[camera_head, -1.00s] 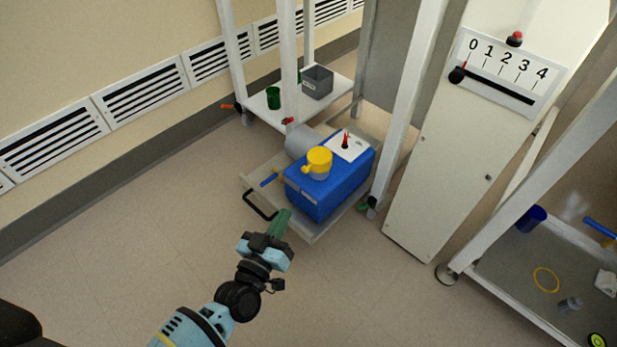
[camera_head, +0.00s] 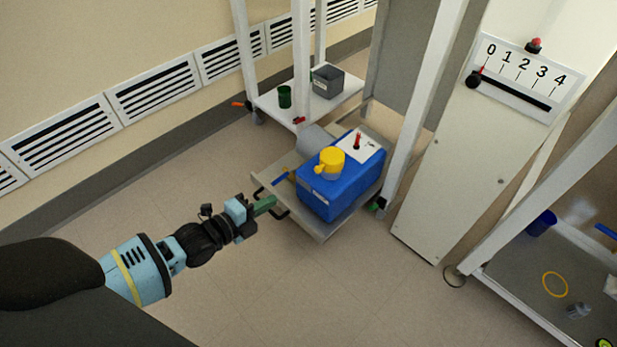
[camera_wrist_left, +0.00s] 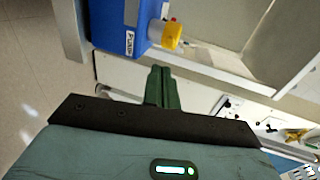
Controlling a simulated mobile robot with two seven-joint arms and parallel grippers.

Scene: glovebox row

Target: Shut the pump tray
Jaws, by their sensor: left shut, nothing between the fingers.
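The pump tray (camera_head: 306,222) is a low grey tray, pulled out from under the bench frame. It bears a blue pump (camera_head: 338,192) with a yellow cap (camera_head: 331,160), also seen in the left wrist view (camera_wrist_left: 124,22). A black handle (camera_head: 275,207) is on the tray's front edge. My left gripper (camera_head: 265,204) is shut and empty, its green fingers at or close beside the handle in the head view; I cannot tell whether they touch. In the left wrist view the shut fingers (camera_wrist_left: 161,88) point toward the pump side. My right gripper is not in view.
A white shelf at the back holds a green cup (camera_head: 284,97) and a grey box (camera_head: 327,81). A white panel with a 0 to 4 scale (camera_head: 522,78) stands right of the tray. White frame legs flank the tray. The floor in front is clear.

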